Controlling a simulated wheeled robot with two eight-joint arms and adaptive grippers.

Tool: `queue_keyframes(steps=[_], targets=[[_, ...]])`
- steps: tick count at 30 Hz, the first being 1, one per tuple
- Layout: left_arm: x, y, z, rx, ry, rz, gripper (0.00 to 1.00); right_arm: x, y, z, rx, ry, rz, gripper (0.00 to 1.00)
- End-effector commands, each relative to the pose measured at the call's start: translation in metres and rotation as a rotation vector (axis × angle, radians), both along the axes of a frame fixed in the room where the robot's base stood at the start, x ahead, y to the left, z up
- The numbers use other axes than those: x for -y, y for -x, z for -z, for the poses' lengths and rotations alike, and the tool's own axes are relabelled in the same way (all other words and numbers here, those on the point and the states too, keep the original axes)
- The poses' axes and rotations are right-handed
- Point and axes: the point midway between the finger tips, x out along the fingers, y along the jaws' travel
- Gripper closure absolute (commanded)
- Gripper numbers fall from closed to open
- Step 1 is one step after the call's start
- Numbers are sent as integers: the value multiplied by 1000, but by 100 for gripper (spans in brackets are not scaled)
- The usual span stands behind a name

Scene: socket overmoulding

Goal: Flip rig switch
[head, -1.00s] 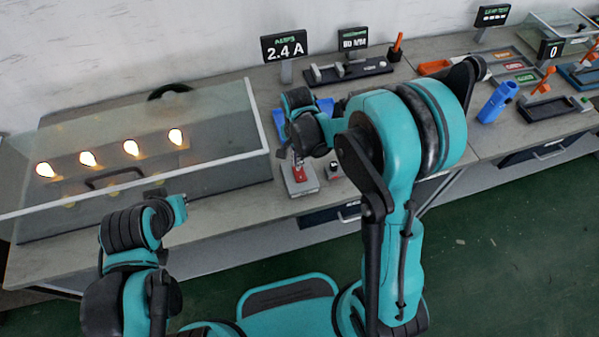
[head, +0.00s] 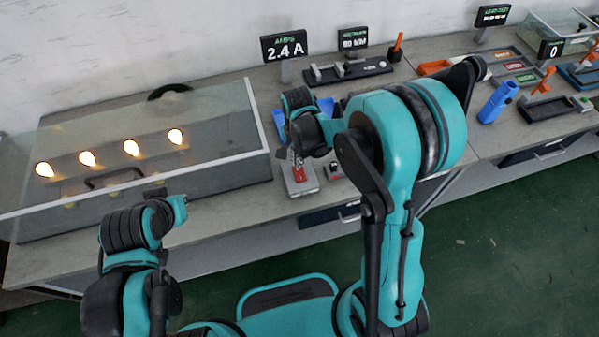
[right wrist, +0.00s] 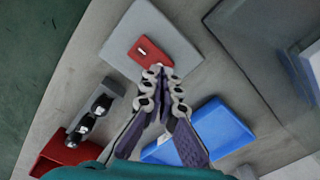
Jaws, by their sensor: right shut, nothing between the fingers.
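The rig switch is a grey box (head: 301,186) with a red part (head: 298,173) on top, near the front edge of the bench. In the right wrist view, the grey box (right wrist: 120,35) and its red part (right wrist: 150,51) lie just beyond my fingertips. My right gripper (right wrist: 160,75) is shut and empty, pointing at the red part. I cannot tell whether the tips touch it. In the head view my right gripper (head: 297,158) is partly hidden by its own arm. My left gripper (head: 156,193) is small and dark in front of the glass-covered rig; its jaws are unclear.
The glass-covered rig (head: 215,160) holds several lit lamps (head: 131,148). A display (head: 284,46) reads 2.4 A. A blue tray (right wrist: 222,127) lies beside my right gripper. A red bin (right wrist: 62,152) and a dark metal fixture (right wrist: 95,115) stand on the other side.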

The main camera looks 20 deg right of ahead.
Motion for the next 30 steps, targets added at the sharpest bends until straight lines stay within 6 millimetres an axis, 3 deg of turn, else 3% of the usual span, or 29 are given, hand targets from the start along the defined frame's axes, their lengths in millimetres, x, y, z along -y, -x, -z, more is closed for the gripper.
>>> queue_keyframes(steps=[30], targets=[[0, 0, 14, 0, 0, 0, 100, 0, 0, 16, 0, 0, 0, 100]])
